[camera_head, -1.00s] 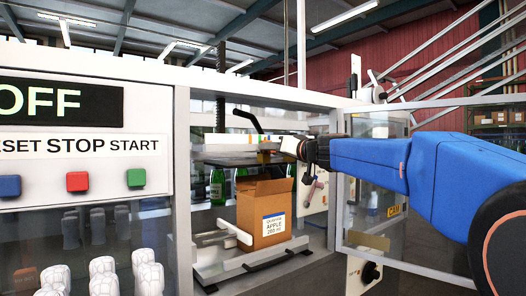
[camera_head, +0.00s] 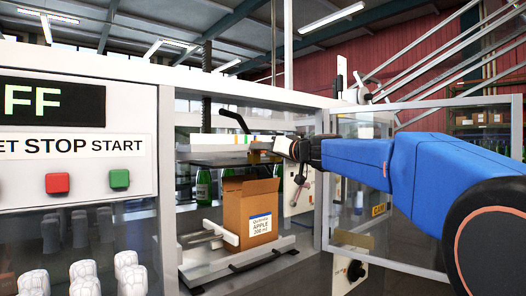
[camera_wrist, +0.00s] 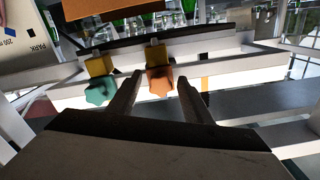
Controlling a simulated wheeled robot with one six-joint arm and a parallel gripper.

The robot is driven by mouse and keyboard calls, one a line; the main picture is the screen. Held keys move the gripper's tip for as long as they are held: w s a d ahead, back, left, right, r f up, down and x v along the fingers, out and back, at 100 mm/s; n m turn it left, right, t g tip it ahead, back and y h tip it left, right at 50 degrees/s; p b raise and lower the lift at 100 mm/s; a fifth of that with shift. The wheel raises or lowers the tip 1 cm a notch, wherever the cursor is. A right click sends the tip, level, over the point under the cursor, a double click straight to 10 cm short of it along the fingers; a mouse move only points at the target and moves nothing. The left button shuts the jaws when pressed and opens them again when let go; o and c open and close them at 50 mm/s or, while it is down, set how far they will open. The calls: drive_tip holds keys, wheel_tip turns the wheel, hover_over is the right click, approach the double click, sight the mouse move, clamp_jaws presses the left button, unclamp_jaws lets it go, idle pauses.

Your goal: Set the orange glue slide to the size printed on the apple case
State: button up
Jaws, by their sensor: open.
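The orange glue slide (camera_wrist: 159,80) shows in the wrist view as an orange knob under a dark yellow block on a pale rail. My gripper (camera_wrist: 160,98) is open, with one finger on each side of the knob; I cannot tell whether they touch it. In the head view my gripper (camera_head: 287,148) is inside the machine opening, right of and above the apple case. The apple case (camera_head: 233,208) is an open brown carton with a white label (camera_head: 261,227) reading APPLE and a size in mm; its digits are too blurred to read surely.
A teal knob (camera_wrist: 98,90) hangs close left of the orange one. A white plate (camera_wrist: 22,32) marked PARK and 200 shows at the wrist view's upper left. Green bottles (camera_head: 203,185) stand behind the case. The machine frame (camera_head: 167,190) and a glazed door (camera_head: 430,215) flank the opening.

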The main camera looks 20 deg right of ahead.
drive_tip(key=v, duration=1.6)
drive_tip(key=shift+s, duration=0.3)
drive_tip(key=s+a+f+g, duration=0.2)
drive_tip(key=s+a+f, duration=0.2)
drive_tip(key=f, duration=0.4)
drive_tip(key=s+a+f+g, duration=0.3)
drive_tip(key=s+a+f, duration=0.1)
drive_tip(key=f, duration=0.4)
drive_tip(key=s+a+f+g, duration=0.2)
drive_tip(key=s+a+f, duration=0.1)
drive_tip(key=f, duration=0.5)
drive_tip(key=s+d+f+g+h, duration=0.1)
drive_tip(key=s+f+g+h, duration=0.1)
drive_tip(key=s+f, duration=0.7)
drive_tip(key=s+d+f+g+h, duration=0.2)
drive_tip(key=s+f, duration=0.6)
drive_tip(key=f, duration=0.6)
drive_tip(key=shift+s+d+g+h, duration=0.2)
drive_tip(key=shift+s+g+h, duration=0.3)
drive_tip(key=shift+h, duration=0.6)
drive_tip(key=shift+w, duration=0.1)
